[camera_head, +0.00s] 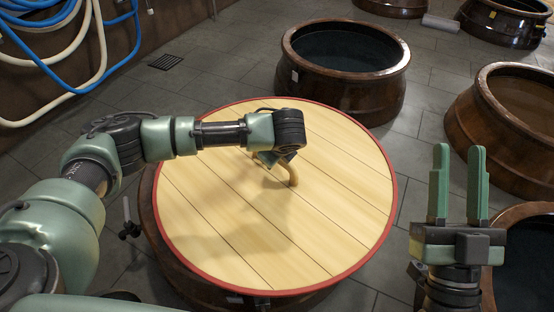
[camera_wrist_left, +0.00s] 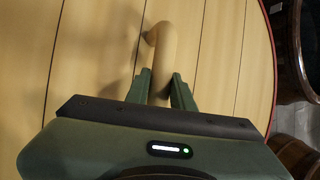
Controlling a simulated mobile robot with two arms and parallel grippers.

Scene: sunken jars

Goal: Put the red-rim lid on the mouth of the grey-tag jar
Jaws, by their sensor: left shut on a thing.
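The red-rim lid (camera_head: 230,225) is a large round disc of pale planks with a curved wooden handle (camera_head: 293,176). My left gripper (camera_head: 273,158) is shut on the handle near the lid's middle. The left wrist view shows both fingers (camera_wrist_left: 160,90) around the handle (camera_wrist_left: 163,45). A dark brown jar (camera_head: 148,215) lies under the lid, its mouth hidden; I cannot tell whether the lid touches it. Behind the lid stands an open brown jar (camera_head: 350,88) with a small pale grey tag (camera_head: 294,76) on its left side. My right gripper (camera_head: 459,155) is open and empty, pointing up.
Blue and cream hoses (camera_head: 85,75) hang on the left wall.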

